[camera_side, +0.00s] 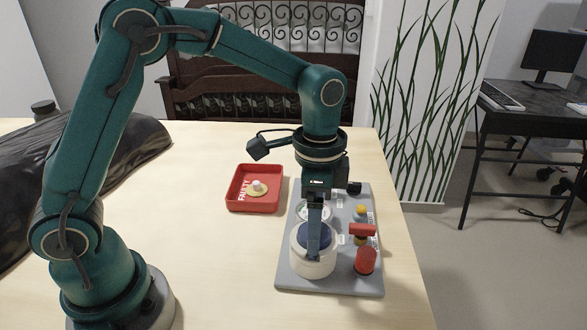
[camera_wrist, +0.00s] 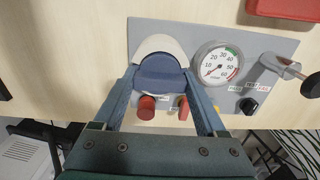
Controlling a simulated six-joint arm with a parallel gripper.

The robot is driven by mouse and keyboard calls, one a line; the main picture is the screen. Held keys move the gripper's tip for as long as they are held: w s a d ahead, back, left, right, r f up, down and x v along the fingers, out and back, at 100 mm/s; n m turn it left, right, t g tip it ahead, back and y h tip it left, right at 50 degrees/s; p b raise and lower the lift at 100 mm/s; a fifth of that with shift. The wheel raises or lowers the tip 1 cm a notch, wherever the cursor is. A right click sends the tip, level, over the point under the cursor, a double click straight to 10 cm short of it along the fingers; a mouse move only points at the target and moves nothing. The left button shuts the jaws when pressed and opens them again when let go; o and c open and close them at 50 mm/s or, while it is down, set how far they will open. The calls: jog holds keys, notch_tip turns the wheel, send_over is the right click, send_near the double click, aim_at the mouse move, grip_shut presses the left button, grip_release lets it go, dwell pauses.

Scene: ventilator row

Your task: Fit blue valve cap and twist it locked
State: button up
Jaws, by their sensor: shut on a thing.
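The blue valve cap (camera_side: 316,237) sits at the top of a white round valve body (camera_side: 312,266) on a grey panel (camera_side: 345,287). My gripper (camera_side: 313,255) points down over it, its fingers on either side of the cap and shut on it. In the wrist view the blue cap (camera_wrist: 162,76) shows between the two fingers, with the white body (camera_wrist: 158,45) behind it. I cannot tell how far the cap is seated or turned.
The panel also bears a pressure gauge (camera_wrist: 217,64), a red knob (camera_side: 365,261), a red-handled valve (camera_side: 362,230) and a black knob (camera_wrist: 249,106). A red tray (camera_side: 254,207) marked FAULTY holds a pale cap-like part (camera_side: 257,188). A dark cloth (camera_side: 120,150) lies at the left; the table between is clear.

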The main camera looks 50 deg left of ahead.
dwell(0.3)
jog(key=m, duration=0.4)
jog(key=shift+m, duration=0.3)
jog(key=m, duration=0.4)
jog(key=shift+m, duration=0.3)
jog(key=o, duration=1.3)
